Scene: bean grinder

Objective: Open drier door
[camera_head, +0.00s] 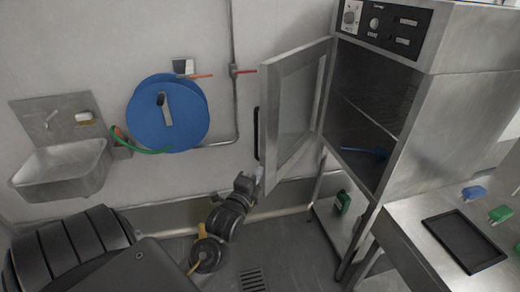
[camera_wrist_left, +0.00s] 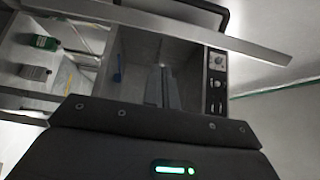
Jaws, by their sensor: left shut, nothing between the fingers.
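The drier (camera_head: 463,124) is a steel cabinet at the right in the head view. Its framed glass door (camera_head: 289,107) stands wide open, swung out to the left, with a black handle (camera_head: 257,133) on its outer side. The dark drier interior (camera_head: 372,103) is visible and holds a blue item. My left gripper (camera_head: 258,174) is shut and empty beside the door's lower outer corner; I cannot tell if it touches. In the left wrist view the door (camera_wrist_left: 190,32) crosses the top and my left gripper (camera_wrist_left: 162,88) points at the cabinet. My right gripper is not in view.
A steel table (camera_head: 412,235) with a black tray (camera_head: 463,240) stands at the right. A wall sink (camera_head: 62,165) and blue hose reel (camera_head: 168,112) are at the left. Floor below the door is clear.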

